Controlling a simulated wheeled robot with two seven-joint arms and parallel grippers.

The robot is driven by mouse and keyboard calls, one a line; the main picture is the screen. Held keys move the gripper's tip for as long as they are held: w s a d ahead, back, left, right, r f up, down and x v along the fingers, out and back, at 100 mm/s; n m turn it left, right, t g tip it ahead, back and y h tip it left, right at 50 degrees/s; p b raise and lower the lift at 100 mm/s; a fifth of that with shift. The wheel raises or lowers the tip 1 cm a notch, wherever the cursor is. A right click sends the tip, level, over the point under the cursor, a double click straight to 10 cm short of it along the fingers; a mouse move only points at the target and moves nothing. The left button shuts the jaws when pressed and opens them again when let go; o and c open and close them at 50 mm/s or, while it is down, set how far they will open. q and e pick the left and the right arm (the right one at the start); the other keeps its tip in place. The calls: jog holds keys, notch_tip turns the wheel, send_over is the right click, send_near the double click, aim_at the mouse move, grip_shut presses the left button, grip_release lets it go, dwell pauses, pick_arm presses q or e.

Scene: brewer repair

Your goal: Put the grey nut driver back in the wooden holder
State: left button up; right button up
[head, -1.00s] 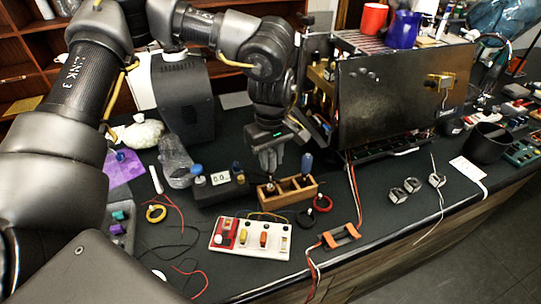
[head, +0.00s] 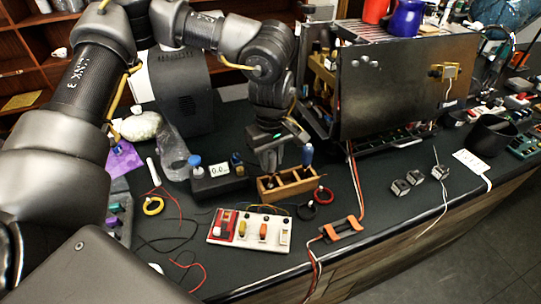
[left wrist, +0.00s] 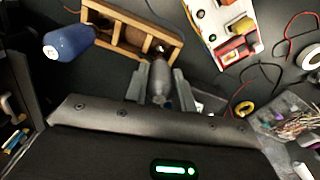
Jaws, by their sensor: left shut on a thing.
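The wooden holder (head: 299,188) stands on the dark bench and also shows in the left wrist view (left wrist: 101,14). A blue-handled driver (head: 307,155) stands upright in its right end; its handle (left wrist: 66,42) shows large in the wrist view. My left gripper (head: 269,162) is over the holder's left end. In the wrist view its fingers (left wrist: 158,87) are shut on the grey nut driver (left wrist: 159,72), whose far end overlaps the holder's end compartment. I cannot tell how deep its tip sits. My right gripper is not in view.
A black box with a display (head: 219,183) stands left of the holder. A switch panel (head: 250,229) lies in front. The big brewer (head: 395,90) stands behind right.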

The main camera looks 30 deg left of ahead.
pick_arm(q)
jog(key=shift+f, duration=0.45)
jog(key=o, duration=1.5)
jog(key=shift+r, duration=0.1)
jog(key=shift+r+p, duration=2.6)
jog(key=shift+r, duration=0.85)
jog(key=shift+s+a+f, duration=0.1)
jog(key=shift+s, duration=0.05)
